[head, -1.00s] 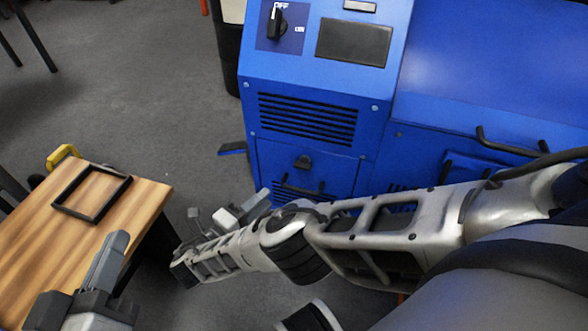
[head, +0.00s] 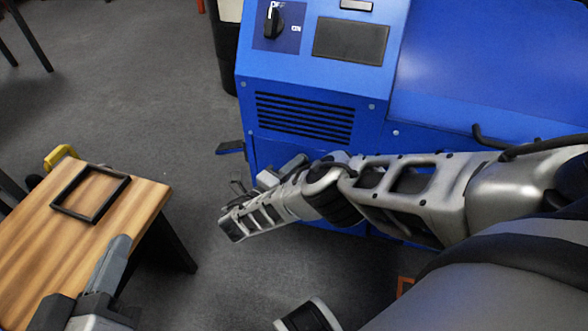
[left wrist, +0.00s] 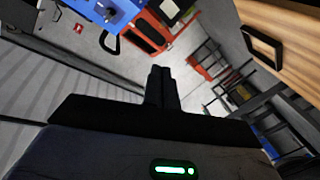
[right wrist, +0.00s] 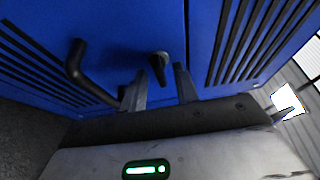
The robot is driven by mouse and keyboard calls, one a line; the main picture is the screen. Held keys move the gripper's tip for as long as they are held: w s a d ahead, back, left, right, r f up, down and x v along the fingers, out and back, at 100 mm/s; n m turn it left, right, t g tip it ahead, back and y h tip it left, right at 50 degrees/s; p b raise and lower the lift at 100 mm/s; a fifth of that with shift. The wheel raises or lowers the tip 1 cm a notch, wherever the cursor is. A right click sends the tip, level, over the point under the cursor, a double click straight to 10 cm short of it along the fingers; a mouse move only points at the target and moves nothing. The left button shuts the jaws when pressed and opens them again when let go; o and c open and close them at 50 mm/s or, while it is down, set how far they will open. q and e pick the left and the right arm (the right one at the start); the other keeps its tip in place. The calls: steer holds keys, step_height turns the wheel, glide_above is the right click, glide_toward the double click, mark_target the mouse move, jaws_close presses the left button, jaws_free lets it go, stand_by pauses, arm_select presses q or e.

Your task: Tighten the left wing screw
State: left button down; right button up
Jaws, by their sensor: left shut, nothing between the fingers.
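A small black wing screw (right wrist: 158,66) stands on the blue front of the dynamometer, seen in the right wrist view. My right gripper (right wrist: 161,82) is open, with one finger on each side just below the screw in the picture. The screw shows between the fingertips; I cannot tell whether they touch it. In the head view my right gripper (head: 281,171) is at the lower cabinet front, and my arm hides the screw. My left gripper (head: 121,246) is shut and empty beside the table; its closed fingers also show in the left wrist view (left wrist: 160,78).
A black bent handle (right wrist: 78,68) sticks out left of the screw in the right wrist view, with vent slots on both sides. A wooden table (head: 140,205) with a black frame (head: 91,193) stands at left. The panel above has a rotary switch (head: 273,20). Grey floor lies between.

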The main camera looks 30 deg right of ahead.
jaws_close()
